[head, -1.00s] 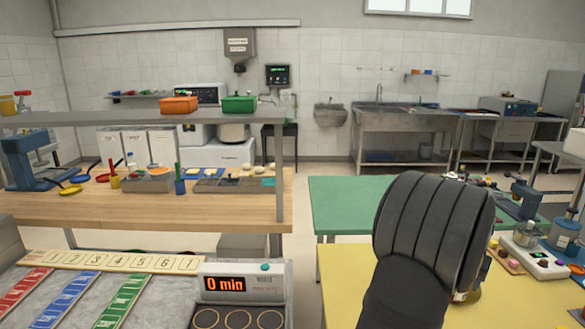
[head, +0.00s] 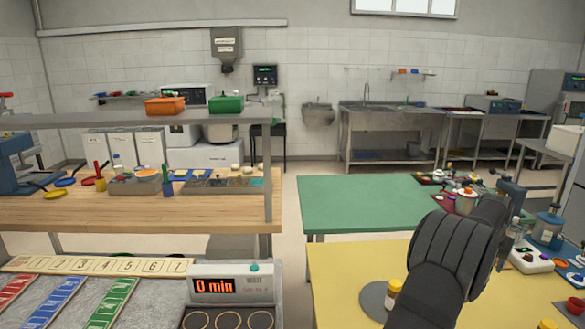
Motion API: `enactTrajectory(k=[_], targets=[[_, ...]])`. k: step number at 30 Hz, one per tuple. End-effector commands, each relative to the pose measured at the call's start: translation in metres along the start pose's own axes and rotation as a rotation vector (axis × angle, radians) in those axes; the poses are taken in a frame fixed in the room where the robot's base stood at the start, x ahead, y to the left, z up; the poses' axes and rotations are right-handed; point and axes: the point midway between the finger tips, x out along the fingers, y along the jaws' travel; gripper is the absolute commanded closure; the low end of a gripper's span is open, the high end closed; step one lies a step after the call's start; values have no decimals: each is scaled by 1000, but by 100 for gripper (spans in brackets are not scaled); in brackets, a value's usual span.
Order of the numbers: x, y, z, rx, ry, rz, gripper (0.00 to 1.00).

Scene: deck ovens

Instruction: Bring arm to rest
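My arm's dark, ribbed link rises from the bottom edge at the right of the head view, over the yellow table (head: 345,270). My gripper's fingers do not show, so I cannot see whether it is open or shut or what it holds.
A green table (head: 350,203) stands behind. A timer reading "0 min" (head: 214,286) is at the lower left, near a numbered strip (head: 95,265). A wooden bench (head: 215,212) with a shelf is at the left. Jars and pots crowd the right. Floor shows between bench and tables.

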Motion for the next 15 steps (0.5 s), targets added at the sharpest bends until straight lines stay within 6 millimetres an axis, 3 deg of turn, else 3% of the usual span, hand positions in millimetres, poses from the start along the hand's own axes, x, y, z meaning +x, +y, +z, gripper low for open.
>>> enactTrajectory(k=[15], targets=[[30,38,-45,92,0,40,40]])
